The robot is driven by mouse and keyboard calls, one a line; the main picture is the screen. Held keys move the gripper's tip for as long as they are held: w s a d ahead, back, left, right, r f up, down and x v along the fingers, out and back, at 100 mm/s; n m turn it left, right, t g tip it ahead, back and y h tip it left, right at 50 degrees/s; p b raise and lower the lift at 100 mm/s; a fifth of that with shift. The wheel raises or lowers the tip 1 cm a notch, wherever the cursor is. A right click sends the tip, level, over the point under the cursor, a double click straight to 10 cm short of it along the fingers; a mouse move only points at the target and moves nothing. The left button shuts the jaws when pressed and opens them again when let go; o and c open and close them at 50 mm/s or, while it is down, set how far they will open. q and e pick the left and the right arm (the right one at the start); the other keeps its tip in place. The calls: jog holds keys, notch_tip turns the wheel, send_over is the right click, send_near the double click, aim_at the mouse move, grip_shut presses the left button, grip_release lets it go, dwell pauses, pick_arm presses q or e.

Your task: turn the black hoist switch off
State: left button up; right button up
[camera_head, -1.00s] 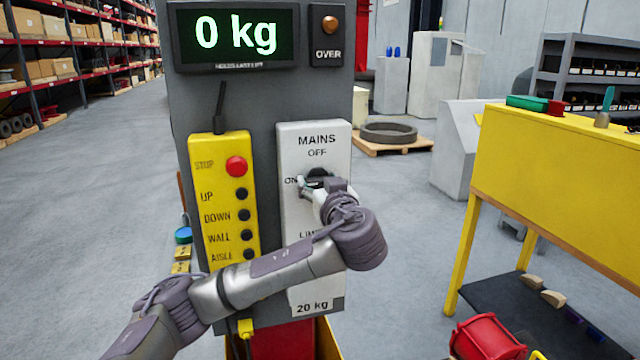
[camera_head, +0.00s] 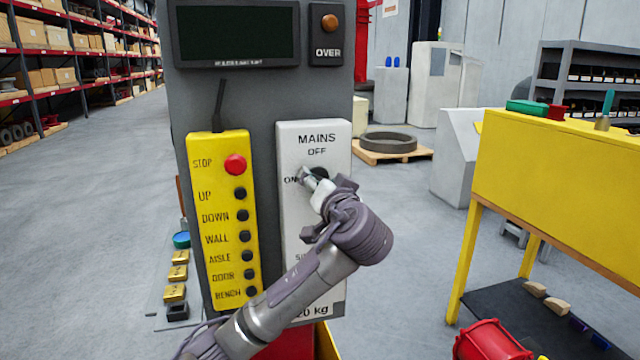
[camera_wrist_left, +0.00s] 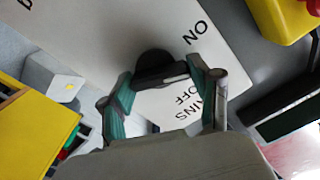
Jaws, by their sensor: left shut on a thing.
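The black hoist switch (camera_head: 321,173) sits on the white MAINS panel (camera_head: 318,138), below the printed OFF and right of ON. My left gripper (camera_head: 311,182) is at the switch and covers much of it. In the left wrist view the black switch (camera_wrist_left: 153,63) lies between the green-padded fingers of my left gripper (camera_wrist_left: 160,84), which are shut on its handle. The handle's exact angle is partly hidden in the head view. The weight display (camera_head: 237,33) above is dark. My right gripper is out of view.
A yellow button pendant (camera_head: 222,280) hangs just left of the panel, with a red STOP button. An OVER lamp (camera_head: 330,24) is above. A yellow bench (camera_head: 560,170) stands to the right. Floor between is mostly clear.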

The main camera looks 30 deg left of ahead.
pick_arm(q)
jog(key=m+p, duration=0.4)
jog(key=m, duration=0.1)
jog(key=m+p, duration=0.5)
jog(key=m, duration=0.1)
jog(key=shift+w+d+r+m, duration=0.15)
jog(key=shift+m, duration=0.15)
jog(key=shift+p, duration=0.3)
jog(key=o, duration=1.1)
jog(key=shift+o, duration=0.2)
